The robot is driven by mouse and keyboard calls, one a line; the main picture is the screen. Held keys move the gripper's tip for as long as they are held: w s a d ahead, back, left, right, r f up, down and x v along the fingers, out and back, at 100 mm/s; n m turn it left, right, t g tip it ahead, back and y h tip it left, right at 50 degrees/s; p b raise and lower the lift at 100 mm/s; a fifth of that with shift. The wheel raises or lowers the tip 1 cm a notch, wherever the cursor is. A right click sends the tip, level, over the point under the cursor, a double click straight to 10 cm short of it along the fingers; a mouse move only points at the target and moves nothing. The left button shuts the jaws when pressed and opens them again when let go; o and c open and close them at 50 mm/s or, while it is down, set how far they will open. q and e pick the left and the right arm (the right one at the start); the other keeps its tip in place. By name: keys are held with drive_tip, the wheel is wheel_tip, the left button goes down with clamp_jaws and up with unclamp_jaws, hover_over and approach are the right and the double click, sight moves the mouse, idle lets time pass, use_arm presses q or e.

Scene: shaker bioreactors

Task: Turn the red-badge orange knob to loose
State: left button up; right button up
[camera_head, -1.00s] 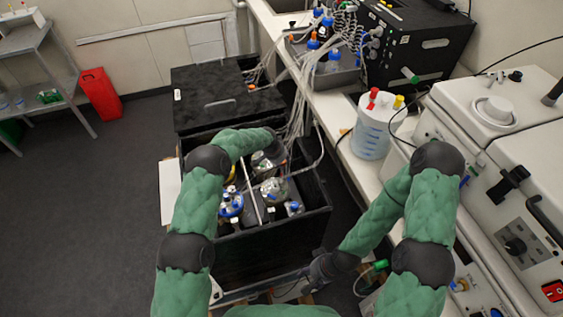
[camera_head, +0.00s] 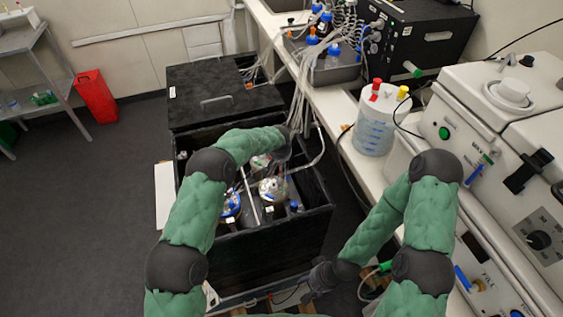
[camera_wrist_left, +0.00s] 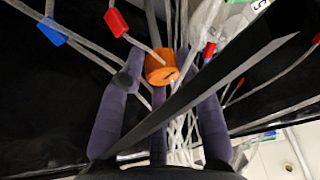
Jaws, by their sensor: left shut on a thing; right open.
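The orange knob (camera_wrist_left: 161,67) shows in the left wrist view between the purple-grey fingertips of my left gripper (camera_wrist_left: 155,72). The gripper is shut on it. A red badge (camera_wrist_left: 116,22) sits up and left of the knob, on a thin tube that runs toward it. A dark strip crosses in front of the fingers and hides part of them. In the head view my left gripper (camera_head: 284,146) is over the right side of the open black box, and the knob cannot be made out. My right gripper (camera_head: 318,278) is open and low, in front of the box.
The black box (camera_head: 265,250) holds several glass vessels with blue caps (camera_head: 231,203). Several tubes hang beside its right edge. A blue badge (camera_wrist_left: 52,31) is on another tube. A large jug (camera_head: 374,128) stands on the white bench. Open floor lies to the left.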

use_arm(q)
drive_tip(key=shift+w+a+r, duration=0.15)
drive_tip(key=shift+w+r, duration=0.25)
drive_tip(key=shift+r, duration=0.1)
drive_tip(key=o, duration=0.9)
drive_tip(key=shift+o, duration=0.8)
drive_tip(key=shift+s+f, duration=0.15)
drive_tip(key=shift+f, duration=0.2)
drive_tip(key=v, duration=1.2)
drive_tip(key=shift+s, duration=0.1)
